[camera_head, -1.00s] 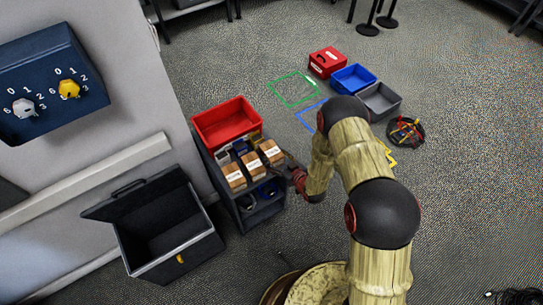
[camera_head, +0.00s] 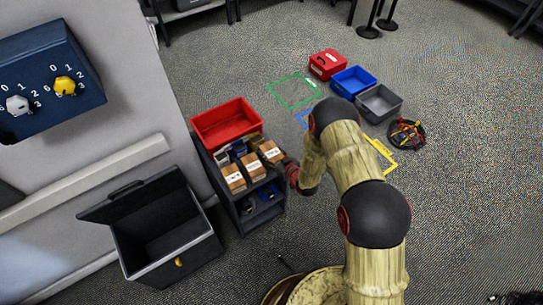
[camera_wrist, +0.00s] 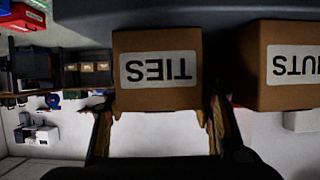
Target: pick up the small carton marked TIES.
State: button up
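The TIES carton (camera_wrist: 158,88) is a small brown box with a white label, upside down in the wrist view, standing on a dark surface. My gripper (camera_wrist: 160,112) is open, with one finger near each side of this carton; whether they touch it is unclear. In the head view, my gripper (camera_head: 291,173) is at the right edge of the dark shelf unit, beside the rightmost carton (camera_head: 270,151). That appears to be the TIES carton, though its label is too small to read there.
The NUTS carton (camera_wrist: 275,85) stands close beside it in the wrist view. A red bin (camera_head: 226,122) sits behind the cartons on the shelf unit (camera_head: 243,222). An open black case (camera_head: 165,250) stands left.

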jog(key=c, duration=0.6)
